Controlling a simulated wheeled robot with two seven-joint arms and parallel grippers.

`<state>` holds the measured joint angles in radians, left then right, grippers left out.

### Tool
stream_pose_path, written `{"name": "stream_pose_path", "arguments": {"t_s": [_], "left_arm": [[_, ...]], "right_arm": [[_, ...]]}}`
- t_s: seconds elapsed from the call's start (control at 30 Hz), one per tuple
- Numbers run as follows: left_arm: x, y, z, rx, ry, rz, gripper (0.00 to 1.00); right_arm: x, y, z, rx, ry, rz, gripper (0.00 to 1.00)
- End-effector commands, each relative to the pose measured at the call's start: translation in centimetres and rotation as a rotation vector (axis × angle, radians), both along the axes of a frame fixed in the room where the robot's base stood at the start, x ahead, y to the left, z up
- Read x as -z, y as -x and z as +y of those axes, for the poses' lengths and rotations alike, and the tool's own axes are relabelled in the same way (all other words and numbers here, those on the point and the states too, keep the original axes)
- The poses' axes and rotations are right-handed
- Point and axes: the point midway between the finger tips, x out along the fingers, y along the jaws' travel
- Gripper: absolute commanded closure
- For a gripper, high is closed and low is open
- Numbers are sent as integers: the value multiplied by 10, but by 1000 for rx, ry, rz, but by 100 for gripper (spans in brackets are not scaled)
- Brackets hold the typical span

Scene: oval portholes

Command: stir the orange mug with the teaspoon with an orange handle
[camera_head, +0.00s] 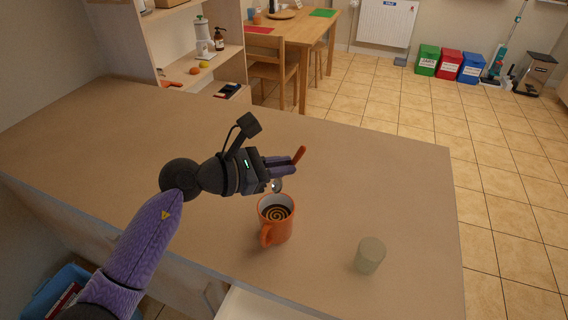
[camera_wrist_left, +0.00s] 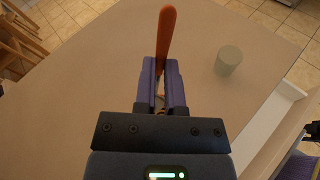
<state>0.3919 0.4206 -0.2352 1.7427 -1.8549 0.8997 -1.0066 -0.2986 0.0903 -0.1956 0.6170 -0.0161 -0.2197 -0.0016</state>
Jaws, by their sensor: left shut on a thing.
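My left gripper (camera_head: 292,166) is shut on the teaspoon. The spoon's orange handle (camera_head: 300,154) sticks up past the fingertips, and its metal bowl (camera_head: 277,186) hangs below them. In the left wrist view the orange handle (camera_wrist_left: 166,40) rises between the purple fingers (camera_wrist_left: 160,78). The orange mug (camera_head: 267,233) stands upright on the counter with its handle toward the front left. Dark liquid with a light swirl (camera_head: 276,212) shows inside. The spoon bowl appears just above and behind the mug's far rim, outside the mug. The mug is hidden in the wrist view.
A pale greenish cup (camera_head: 370,256) stands on the counter to the right of the mug, also visible in the left wrist view (camera_wrist_left: 228,61). The tan counter (camera_head: 390,180) is otherwise clear around them. Its right edge drops to the tiled floor. Shelves stand behind.

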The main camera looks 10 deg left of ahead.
Motion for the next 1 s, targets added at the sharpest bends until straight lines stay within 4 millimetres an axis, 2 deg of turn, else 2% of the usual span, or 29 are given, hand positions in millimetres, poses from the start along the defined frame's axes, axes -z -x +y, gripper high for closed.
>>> {"name": "stream_pose_path", "arguments": {"t_s": [0.43, 0.7, 1.0], "left_arm": [[35, 7, -33, 3, 2, 2, 100], [68, 4, -20, 2, -2, 2, 100], [99, 1, -7, 3, -2, 1, 100]], "right_arm": [[14, 4, 2, 0, -3, 9, 48], [47, 7, -4, 0, 5, 18, 48], [79, 10, -2, -3, 0, 24, 48]]}}
